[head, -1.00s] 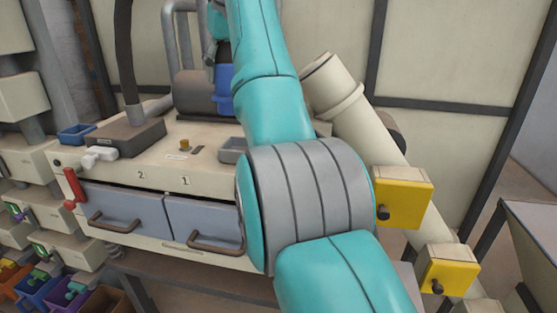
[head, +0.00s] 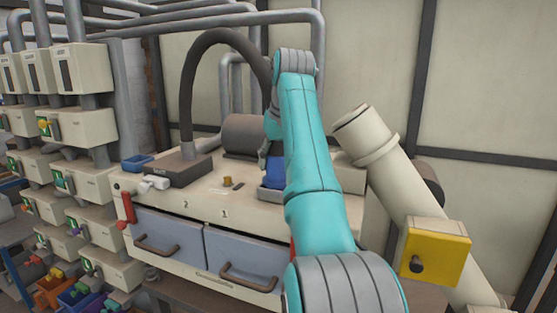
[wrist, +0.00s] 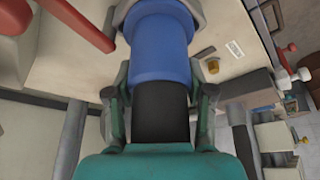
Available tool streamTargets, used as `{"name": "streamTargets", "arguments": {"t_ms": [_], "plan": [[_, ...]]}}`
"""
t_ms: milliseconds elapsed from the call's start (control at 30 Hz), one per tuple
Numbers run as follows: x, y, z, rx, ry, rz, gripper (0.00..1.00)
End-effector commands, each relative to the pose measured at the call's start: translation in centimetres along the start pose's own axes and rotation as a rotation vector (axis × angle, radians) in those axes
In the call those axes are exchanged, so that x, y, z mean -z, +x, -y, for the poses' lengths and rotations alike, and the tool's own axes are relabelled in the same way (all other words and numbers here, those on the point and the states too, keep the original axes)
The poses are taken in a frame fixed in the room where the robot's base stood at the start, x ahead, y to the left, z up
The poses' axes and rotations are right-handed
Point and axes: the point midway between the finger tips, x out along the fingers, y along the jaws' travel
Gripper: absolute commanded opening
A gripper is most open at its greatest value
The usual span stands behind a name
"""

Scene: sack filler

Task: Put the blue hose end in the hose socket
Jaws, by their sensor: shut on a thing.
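The blue hose end (head: 272,172) is low over the right part of the machine top, partly hidden by my arm in the head view. It is a wide blue cylinder (wrist: 155,45) in the wrist view, with a black section (wrist: 160,110) below it. My gripper (wrist: 160,95) is shut on that black section, a finger on each side. In the head view my gripper (head: 267,148) is mostly behind my arm. A grey ring (wrist: 196,12) surrounds the far end of the blue cylinder. I cannot tell whether this is the socket or how deep the end sits.
The dark hose (head: 187,95) arches from a dark box (head: 180,170) on the machine. A brass knob (head: 227,181) and blue tray (head: 137,162) are on top. A red bar (wrist: 75,25) is near the gripper. A large slanted pipe (head: 405,190) stands at right.

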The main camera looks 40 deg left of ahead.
Motion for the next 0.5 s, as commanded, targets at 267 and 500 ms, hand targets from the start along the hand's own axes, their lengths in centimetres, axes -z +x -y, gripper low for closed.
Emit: {"name": "streamTargets", "arguments": {"t_ms": [267,500], "plan": [[-0.03,0.04,-0.01,-0.001,0.0,-0.002,0.07],[-0.08,0.12,-0.01,0.0,0.0,-0.001,0.79]]}}
